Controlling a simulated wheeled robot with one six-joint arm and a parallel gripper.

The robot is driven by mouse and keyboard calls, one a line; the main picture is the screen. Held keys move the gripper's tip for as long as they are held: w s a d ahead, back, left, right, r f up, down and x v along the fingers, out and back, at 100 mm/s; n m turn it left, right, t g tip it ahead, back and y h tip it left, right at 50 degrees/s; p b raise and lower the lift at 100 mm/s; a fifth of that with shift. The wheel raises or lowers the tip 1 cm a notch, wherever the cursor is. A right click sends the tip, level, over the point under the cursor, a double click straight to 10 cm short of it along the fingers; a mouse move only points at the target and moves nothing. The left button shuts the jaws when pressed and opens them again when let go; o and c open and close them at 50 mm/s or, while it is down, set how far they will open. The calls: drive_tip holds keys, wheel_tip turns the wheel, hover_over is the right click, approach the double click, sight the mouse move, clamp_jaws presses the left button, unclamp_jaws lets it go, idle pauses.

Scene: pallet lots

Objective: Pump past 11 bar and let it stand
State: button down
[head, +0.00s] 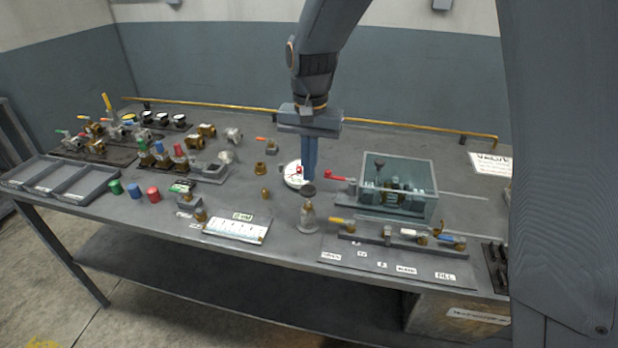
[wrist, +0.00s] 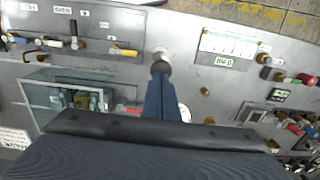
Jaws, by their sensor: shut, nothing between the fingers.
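My gripper (head: 309,178) is shut and empty, pointing down over the middle of the bench. Its tips are just above or at the dark round knob (head: 308,190) of a small grey upright pump-like body (head: 308,217); I cannot tell whether they touch. The wrist view shows the shut fingers (wrist: 162,85) beside the same knob (wrist: 160,68). A round white dial (head: 291,177), apparently the gauge, lies behind the fingers and is partly hidden. Its reading is too small to make out. A clear-walled tank (head: 433,207) with brass fittings inside stands to the right, with a red lever (head: 337,178) at its left.
A valve rail (head: 375,239) with coloured handles stands in front of the tank. A white chart plate (head: 235,229) lies front left, near small brass parts (head: 265,193). Grey trays (head: 85,182) and several valves fill the left. A brass rail (head: 400,125) runs along the back.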

sight(310, 188)
wheel_tip(310, 188, up, 8)
drive_tip(key=b, duration=0.1)
drive_tip(key=shift+b, duration=0.4)
drive_tip(key=shift+d, duration=0.1)
idle(0.4)
drive_tip(key=s+d+f+n+t, duration=0.1)
drive_tip(key=s+d+f+n, duration=0.2)
drive_tip(key=s+d+f, duration=1)
drive_tip(key=s+d, duration=0.1)
drive_tip(key=s, duration=0.1)
drive_tip(key=shift+s+d+f+n, duration=0.2)
drive_tip(key=shift+s+f+n, duration=0.05)
drive_tip(key=shift+s+n, duration=0.1)
drive_tip(key=shift+a, duration=0.1)
